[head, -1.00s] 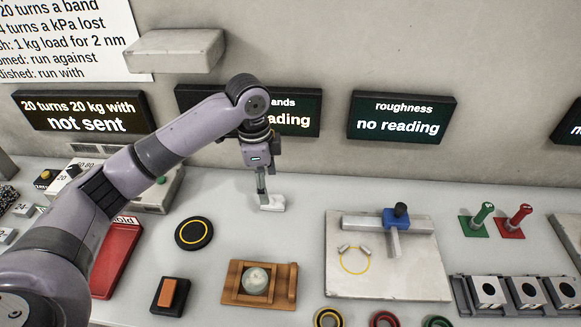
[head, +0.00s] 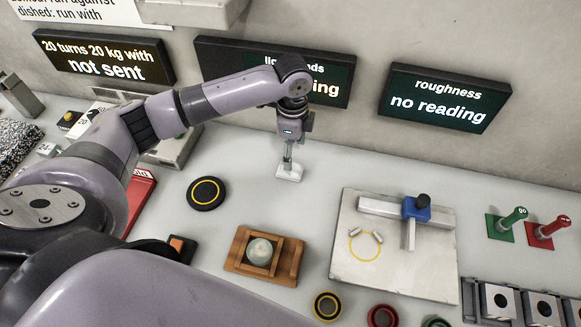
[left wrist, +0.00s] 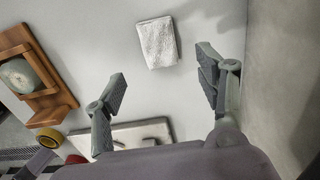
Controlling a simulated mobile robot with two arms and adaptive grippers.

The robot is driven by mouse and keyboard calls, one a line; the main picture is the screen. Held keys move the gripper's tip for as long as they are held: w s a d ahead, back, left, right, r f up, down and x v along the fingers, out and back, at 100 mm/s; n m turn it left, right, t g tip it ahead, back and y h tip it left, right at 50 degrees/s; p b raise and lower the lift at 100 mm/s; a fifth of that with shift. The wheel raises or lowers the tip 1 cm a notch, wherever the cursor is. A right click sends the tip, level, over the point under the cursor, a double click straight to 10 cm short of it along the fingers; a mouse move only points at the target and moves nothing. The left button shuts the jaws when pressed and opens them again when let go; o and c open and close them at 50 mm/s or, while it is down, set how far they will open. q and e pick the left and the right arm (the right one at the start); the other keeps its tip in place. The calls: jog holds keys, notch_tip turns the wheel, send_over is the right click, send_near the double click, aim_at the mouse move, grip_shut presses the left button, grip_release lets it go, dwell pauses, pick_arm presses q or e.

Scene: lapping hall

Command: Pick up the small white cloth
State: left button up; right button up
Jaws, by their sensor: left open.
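The small white cloth (head: 290,172) lies folded on the light grey table, towards the wall. It also shows whole in the left wrist view (left wrist: 158,43), with nothing on it. My left gripper (head: 288,158) points down close to the cloth and overlaps its far edge in the head view. In the left wrist view my left gripper (left wrist: 160,92) has its two fingers wide apart, with bare table between them. The cloth appears beyond the fingertips, and I see no contact. My right gripper is not in view.
A wooden holder with a pale round piece (head: 260,251) and a black disc (head: 206,193) lie nearer me. A grey plate with a blue-topped gauge (head: 416,209) is to the right. Dark display signs (head: 444,97) line the wall behind. The table around the cloth is clear.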

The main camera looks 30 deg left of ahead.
pick_arm(q)
jog(key=shift+f+p, duration=0.6)
jog(key=shift+f, duration=2.55)
jog(key=c, duration=1)
